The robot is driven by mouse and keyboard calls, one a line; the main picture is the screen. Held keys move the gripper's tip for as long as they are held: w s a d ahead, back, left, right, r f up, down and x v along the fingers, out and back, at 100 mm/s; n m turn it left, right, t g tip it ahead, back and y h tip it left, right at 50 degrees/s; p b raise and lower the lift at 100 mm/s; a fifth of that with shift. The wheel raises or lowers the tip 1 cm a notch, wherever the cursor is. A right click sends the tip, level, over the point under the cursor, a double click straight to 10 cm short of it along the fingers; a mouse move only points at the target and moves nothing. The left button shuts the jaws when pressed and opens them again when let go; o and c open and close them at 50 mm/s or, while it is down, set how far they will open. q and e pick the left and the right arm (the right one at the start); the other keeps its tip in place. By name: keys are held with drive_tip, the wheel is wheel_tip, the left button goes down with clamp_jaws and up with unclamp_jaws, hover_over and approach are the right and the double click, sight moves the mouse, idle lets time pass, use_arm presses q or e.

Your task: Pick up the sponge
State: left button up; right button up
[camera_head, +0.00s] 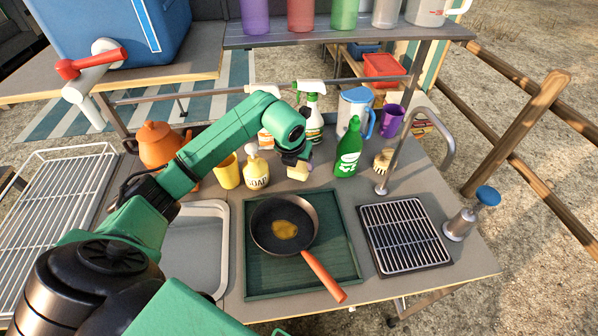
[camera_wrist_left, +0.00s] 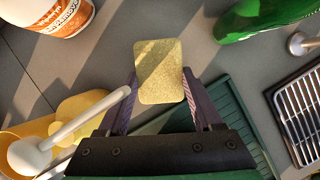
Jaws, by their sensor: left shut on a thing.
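The sponge (camera_wrist_left: 159,72) is a small yellow block with rounded corners. In the left wrist view it sits between the two fingers of my left gripper (camera_wrist_left: 160,98), which is shut on it. In the head view the sponge (camera_head: 299,172) shows below my left gripper (camera_head: 297,163), behind the green tray. I cannot tell whether it touches the counter or is just above it. My right gripper is not in view.
A yellow soap bottle (camera_head: 257,168) stands close left of the gripper and a green bottle (camera_head: 348,150) to its right. Spray bottles (camera_head: 311,118) stand behind. A frying pan (camera_head: 284,225) lies on the green tray (camera_head: 262,278) in front, with a drain rack (camera_head: 405,236) at right.

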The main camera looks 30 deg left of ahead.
use_arm(q)
drive_tip(key=s+d+b, duration=0.1)
drive_tip(key=s+d, duration=0.1)
drive_tip(key=d, duration=0.3)
drive_tip(key=s+d+b, duration=0.2)
drive_tip(key=s+d, duration=0.1)
drive_tip(key=d, duration=0.2)
drive_tip(key=s+d+b, duration=0.1)
drive_tip(key=s+d, duration=0.1)
drive_tip(key=d, duration=0.3)
drive_tip(key=shift+s+d+r, duration=0.2)
drive_tip(key=shift+s+d, duration=0.1)
drive_tip(key=shift+s+d+b, duration=0.2)
drive_tip(key=shift+d+b, duration=0.1)
